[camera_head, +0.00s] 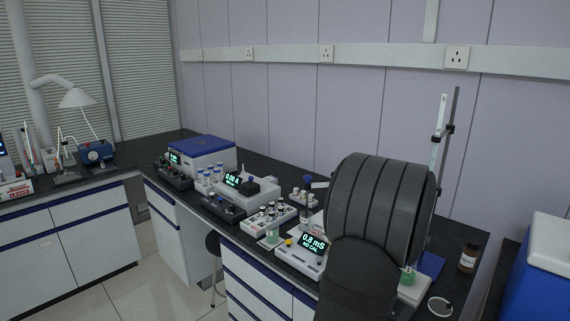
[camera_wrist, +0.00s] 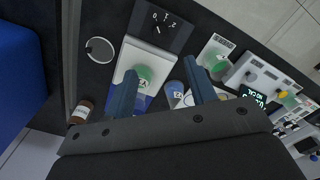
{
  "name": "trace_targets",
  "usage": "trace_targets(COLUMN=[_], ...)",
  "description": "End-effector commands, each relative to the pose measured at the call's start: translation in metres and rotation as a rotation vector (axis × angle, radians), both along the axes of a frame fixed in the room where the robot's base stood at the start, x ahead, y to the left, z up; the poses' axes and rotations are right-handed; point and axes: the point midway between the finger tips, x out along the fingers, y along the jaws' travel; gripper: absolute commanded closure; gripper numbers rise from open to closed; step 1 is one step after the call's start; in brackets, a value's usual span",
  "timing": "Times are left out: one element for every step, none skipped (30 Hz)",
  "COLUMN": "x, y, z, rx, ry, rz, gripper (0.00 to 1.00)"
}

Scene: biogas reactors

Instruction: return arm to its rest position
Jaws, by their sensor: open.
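My gripper (camera_wrist: 160,66) shows in the wrist view with its two blue-grey fingers apart and nothing held between them. It hangs above the bench. Beyond the fingers, a vessel of green liquid (camera_wrist: 143,74) stands on a white stirrer plate (camera_wrist: 126,62) with a dark dial panel. A blue-topped container (camera_wrist: 174,90) shows between the fingers, apart from them as far as I can tell. In the head view my dark ribbed arm covers the right part of the bench, and the gripper is hidden behind it. The green vessel (camera_head: 408,276) partly shows beside the arm.
A conductivity meter (camera_head: 312,243) reads 0.8 mS. A vial rack (camera_head: 268,219) and a blue-lidded box (camera_head: 202,152) stand further left. A brown bottle (camera_head: 468,258), a ring (camera_head: 440,306) and a tall stand (camera_head: 446,140) are right of my arm. A blue-and-white box (camera_head: 548,265) is at far right.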

Motion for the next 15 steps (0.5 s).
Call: trace_targets(x=[-0.001, -0.001, 0.0, -0.001, -0.001, -0.001, 0.0, -0.001, -0.001, -0.001, -0.001, -0.001, -0.001, -0.001, -0.001], y=[0.0, 0.0, 0.0, 0.0, 0.0, 0.0, 0.0, 0.001, 0.0, 0.0, 0.0, 0.001, 0.001, 0.0, 0.0], z=[-0.012, -0.018, -0.026, -0.032, -0.038, -0.046, -0.052, -0.058, -0.066, -0.072, -0.078, -0.086, -0.092, -0.097, -0.104], rx=[0.002, 0.003, 0.002, 0.003, 0.002, 0.002, 0.002, 0.003, 0.002, 0.002, 0.002, 0.003, 0.002, 0.002, 0.002], ry=[0.004, 0.005, 0.004, 0.005, 0.004, 0.004, 0.004, 0.005, 0.004, 0.004, 0.004, 0.005, 0.004, 0.003, 0.004], rz=[0.0, 0.0, 0.0, 0.0, 0.0, 0.0, 0.0, 0.0, 0.0, 0.0, 0.0, 0.0, 0.0, 0.0, 0.0], gripper=[0.49, 0.49, 0.49, 0.49, 0.49, 0.49, 0.49, 0.49, 0.49, 0.49, 0.49, 0.49, 0.49, 0.49, 0.49])
